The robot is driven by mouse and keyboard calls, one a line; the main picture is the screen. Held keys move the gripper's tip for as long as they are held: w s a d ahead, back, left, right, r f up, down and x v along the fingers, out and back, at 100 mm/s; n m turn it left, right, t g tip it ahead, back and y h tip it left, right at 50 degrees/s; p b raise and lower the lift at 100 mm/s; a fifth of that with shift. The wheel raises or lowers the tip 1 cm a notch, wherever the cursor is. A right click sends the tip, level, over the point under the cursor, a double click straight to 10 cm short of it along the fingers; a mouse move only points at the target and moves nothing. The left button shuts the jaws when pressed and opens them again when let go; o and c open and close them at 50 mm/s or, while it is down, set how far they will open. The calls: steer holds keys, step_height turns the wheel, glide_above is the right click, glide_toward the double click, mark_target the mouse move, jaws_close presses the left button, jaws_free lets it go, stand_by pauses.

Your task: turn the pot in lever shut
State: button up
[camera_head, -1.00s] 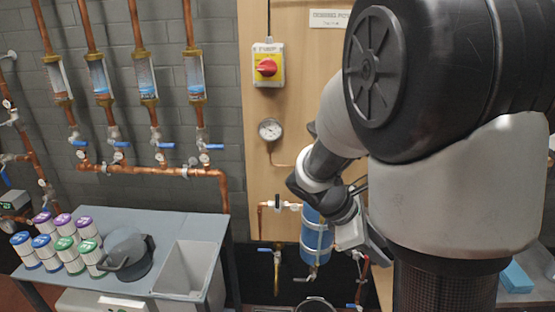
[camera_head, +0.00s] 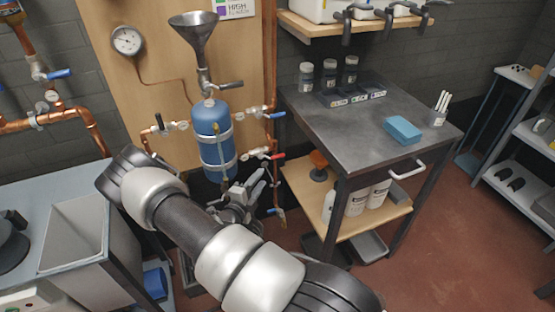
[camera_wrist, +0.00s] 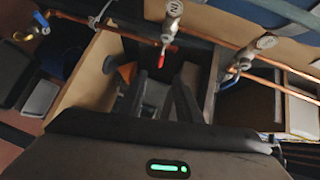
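My gripper (camera_head: 257,184) is at the lower right of the blue pot (camera_head: 213,140), below a red-handled valve lever (camera_head: 275,156). In the wrist view the two dark fingers of my gripper (camera_wrist: 160,84) stand apart with nothing held between them. The red lever (camera_wrist: 163,56) points down from its valve (camera_wrist: 173,18), just beyond the fingertips and apart from them. A round tag on that valve is hard to read, so I cannot confirm it is the pot in valve. A second tagged valve (camera_wrist: 245,55) is to its right.
A blue-handled valve (camera_head: 276,115) sits above the red lever. A grey workbench (camera_head: 350,145) with a wooden lower shelf (camera_head: 290,180) stands close on the right. Copper pipes (camera_wrist: 285,87) cross the wrist view. Red floor at the far right is open.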

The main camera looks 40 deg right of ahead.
mark_target(276, 158)
steer(key=b+x, duration=0.2)
steer(key=x, duration=1.4)
steer(key=shift+d+r+b, duration=0.1)
steer(key=shift+d+b, duration=0.1)
steer(key=shift+b, duration=0.15)
jaws_close()
